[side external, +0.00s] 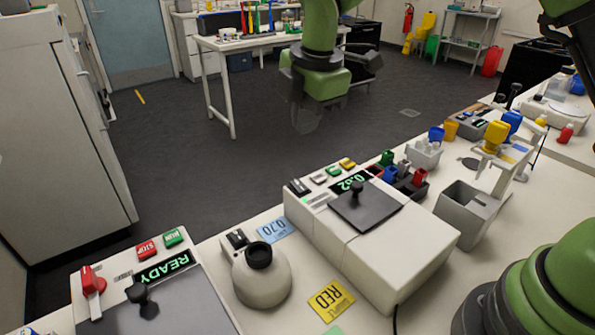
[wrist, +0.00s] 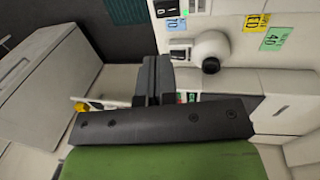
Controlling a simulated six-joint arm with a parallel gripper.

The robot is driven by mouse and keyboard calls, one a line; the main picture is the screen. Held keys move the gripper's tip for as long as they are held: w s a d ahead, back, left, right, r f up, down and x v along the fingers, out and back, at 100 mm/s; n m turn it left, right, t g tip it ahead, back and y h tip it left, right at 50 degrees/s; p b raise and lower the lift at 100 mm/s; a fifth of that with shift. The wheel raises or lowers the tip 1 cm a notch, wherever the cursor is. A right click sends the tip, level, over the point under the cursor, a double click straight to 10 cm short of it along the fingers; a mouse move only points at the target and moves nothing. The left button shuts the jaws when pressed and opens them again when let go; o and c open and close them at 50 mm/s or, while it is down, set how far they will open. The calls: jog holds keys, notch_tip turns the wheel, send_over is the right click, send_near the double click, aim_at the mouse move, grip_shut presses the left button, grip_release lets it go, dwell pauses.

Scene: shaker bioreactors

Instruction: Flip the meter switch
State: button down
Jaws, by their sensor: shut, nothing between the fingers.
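A black switch (wrist: 166,8) also shows at the top edge of the wrist view. My gripper (side external: 305,124) hangs beyond the bench-top devices, apart from the meter and its switch. In the wrist view my gripper (wrist: 156,58) has its dark fingers together and empty. They point toward the devices and hide part of the bench.
A white round vessel (side external: 262,276) with a black neck stands left of the meter, beside a small switch box (side external: 235,240). A READY device (side external: 185,305) with a red lever is at front left. A grey bin (side external: 466,214) and tube rack (side external: 423,155) stand right.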

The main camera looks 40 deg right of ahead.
aim_at(296, 182)
jog(key=f, duration=0.4)
jog(key=w+f, duration=0.1)
jog(key=f, duration=0.3)
jog(key=w+f, duration=0.1)
jog(key=f, duration=0.2)
jog(key=shift+w+f, duration=0.1)
jog(key=shift+f, duration=0.3)
